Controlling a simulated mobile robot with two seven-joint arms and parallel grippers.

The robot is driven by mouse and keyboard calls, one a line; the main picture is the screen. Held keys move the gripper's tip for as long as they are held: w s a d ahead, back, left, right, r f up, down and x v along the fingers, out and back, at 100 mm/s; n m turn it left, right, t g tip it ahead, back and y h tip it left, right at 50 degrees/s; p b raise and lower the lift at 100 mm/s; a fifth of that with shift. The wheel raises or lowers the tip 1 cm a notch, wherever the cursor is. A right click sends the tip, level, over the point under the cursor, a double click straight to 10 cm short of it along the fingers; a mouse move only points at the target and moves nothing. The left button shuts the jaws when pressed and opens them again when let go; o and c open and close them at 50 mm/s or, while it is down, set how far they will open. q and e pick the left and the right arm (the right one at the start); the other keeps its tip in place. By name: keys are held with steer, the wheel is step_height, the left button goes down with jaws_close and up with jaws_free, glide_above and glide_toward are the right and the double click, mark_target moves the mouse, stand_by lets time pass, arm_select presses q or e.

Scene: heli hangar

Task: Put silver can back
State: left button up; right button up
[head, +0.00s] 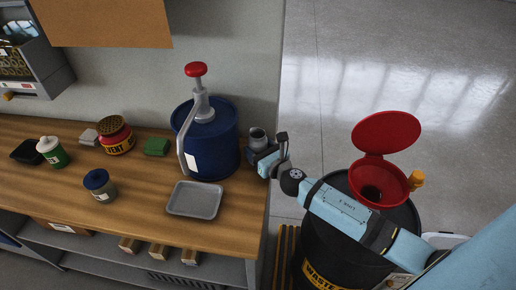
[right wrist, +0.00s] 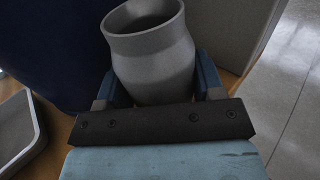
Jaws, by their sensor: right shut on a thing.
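The silver can (head: 258,138) is a grey, open-topped metal vessel with a flared rim. My right gripper (head: 264,157) is shut on it, at the right end of the wooden bench beside the blue drum. In the right wrist view the silver can (right wrist: 152,55) stands between the two blue fingers of my right gripper (right wrist: 155,85), mouth tilted towards the upper left. Its lower part is hidden behind the gripper, so I cannot tell whether it touches the bench. My left gripper is not in view.
A blue drum (head: 222,145) with a red-topped pump stands just left of the can. A grey tray (head: 195,199) lies in front of it. Jars, a red tin (head: 115,139) and a green block (head: 157,147) sit further left. A black waste drum (head: 330,240) with a red funnel (head: 386,133) stands right of the bench.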

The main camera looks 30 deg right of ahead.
steer(key=shift+f, duration=0.2)
steer(key=o, duration=0.7)
steer(key=shift+o, duration=0.2)
steer(key=shift+r, duration=0.1)
steer(key=shift+r, duration=0.3)
steer(key=s+d+b, duration=0.1)
steer(key=s, duration=1.1)
steer(key=shift+d, duration=0.35)
steer(key=shift+f, duration=0.1)
